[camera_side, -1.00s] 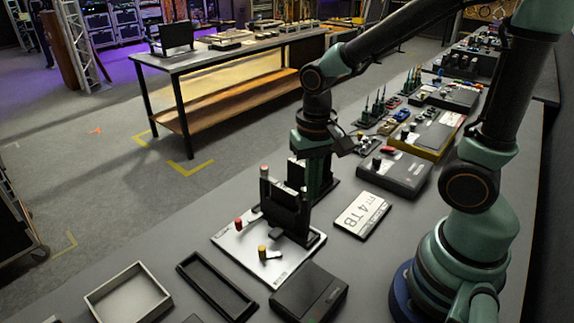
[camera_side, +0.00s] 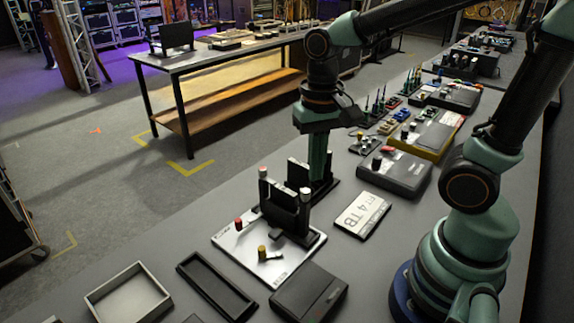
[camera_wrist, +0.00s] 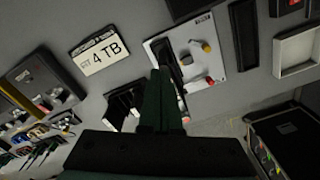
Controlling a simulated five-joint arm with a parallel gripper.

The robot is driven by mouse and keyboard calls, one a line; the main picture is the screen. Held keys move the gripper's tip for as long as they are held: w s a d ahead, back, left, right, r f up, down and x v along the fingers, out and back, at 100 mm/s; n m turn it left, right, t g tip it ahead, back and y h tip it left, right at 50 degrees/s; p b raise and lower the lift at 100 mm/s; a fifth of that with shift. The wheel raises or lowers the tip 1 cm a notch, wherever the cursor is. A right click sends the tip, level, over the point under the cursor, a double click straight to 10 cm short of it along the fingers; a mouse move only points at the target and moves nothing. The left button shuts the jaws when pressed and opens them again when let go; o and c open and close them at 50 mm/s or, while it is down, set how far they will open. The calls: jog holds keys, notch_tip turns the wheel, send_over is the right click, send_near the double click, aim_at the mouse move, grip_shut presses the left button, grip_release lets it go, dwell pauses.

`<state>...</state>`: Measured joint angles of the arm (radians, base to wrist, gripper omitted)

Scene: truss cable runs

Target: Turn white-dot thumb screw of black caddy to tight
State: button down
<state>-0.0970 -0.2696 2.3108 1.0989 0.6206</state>
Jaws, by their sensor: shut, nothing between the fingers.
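A black caddy (camera_side: 285,212) stands upright on a white plate (camera_side: 228,240). One post beside it carries a white-topped thumb screw (camera_side: 305,194); another post at its far left has a reddish top (camera_side: 263,171). My gripper (camera_side: 318,176) is shut and empty, pointing down behind and above the caddy, apart from the white-topped screw. In the wrist view, my closed green fingers (camera_wrist: 161,72) cover part of the caddy on the white plate (camera_wrist: 214,59). I cannot tell the screw's turn from these frames.
A second black holder (camera_side: 296,172) stands just behind the caddy. The plate also carries a red knob (camera_side: 239,223) and a yellow knob (camera_side: 262,251). A "4 TB" labelled drive (camera_side: 362,213) lies to the right. An empty black tray (camera_side: 215,286) and a light bin (camera_side: 128,294) are in front.

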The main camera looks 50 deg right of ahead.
jog(key=shift+r, duration=0.45)
notch_tip(320, 180, down, 6)
jog(key=a, duration=0.1)
jog(key=shift+w+a, duration=0.3)
jog(key=shift+w, duration=0.1)
dwell(0.3)
jog(key=shift+w+d, duration=0.3)
jog(key=shift+d, duration=0.05)
dwell(1.0)
jog(key=shift+s+d, duration=0.2)
jog(key=shift+d, duration=0.25)
jog(key=shift+s, duration=0.15)
notch_tip(320, 180, up, 6)
jog(key=shift+s+a, duration=0.15)
jog(key=shift+s, duration=0.2)
dwell(0.6)
